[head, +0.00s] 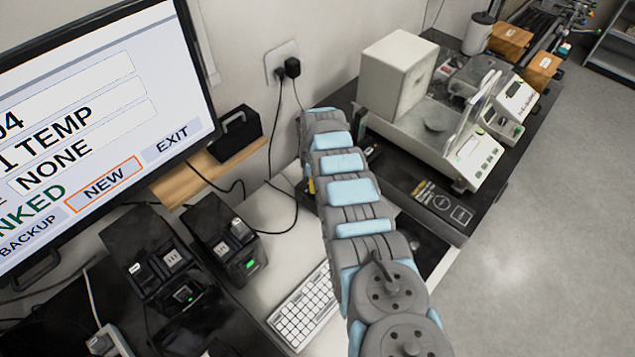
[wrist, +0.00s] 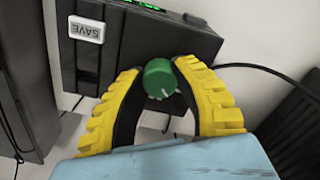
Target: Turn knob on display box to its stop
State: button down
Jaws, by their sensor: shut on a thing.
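In the wrist view a black display box (wrist: 140,38) has a green-lit display at its top edge and a white SAVE label (wrist: 87,29). A round green knob (wrist: 158,75) with a small white mark sticks out from the box. My gripper (wrist: 161,73) has its yellow ribbed fingers on either side of the knob, shut on it. The white mark faces the lower right of the picture. In the head view my arm hides the knob and most of the gripper; only a little yellow shows beside the arm.
In the head view two black boxes with green lights (head: 228,245) stand left of my arm, by a white keyboard (head: 305,308) and a large monitor (head: 95,130). A balance (head: 440,125) stands to the right. A black cable (wrist: 262,68) runs right of the fingers.

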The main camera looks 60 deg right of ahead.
jog(key=shift+m, duration=1.1)
jog(key=m+b, duration=0.1)
jog(key=m, duration=0.1)
jog(key=shift+f+m, duration=0.1)
jog(key=shift+m, duration=0.3)
jog(key=shift+m+b, duration=0.7)
jog(key=shift+m, duration=1.1)
jog(key=c, duration=0.7)
grip_release()
jog(key=shift+c, duration=0.2)
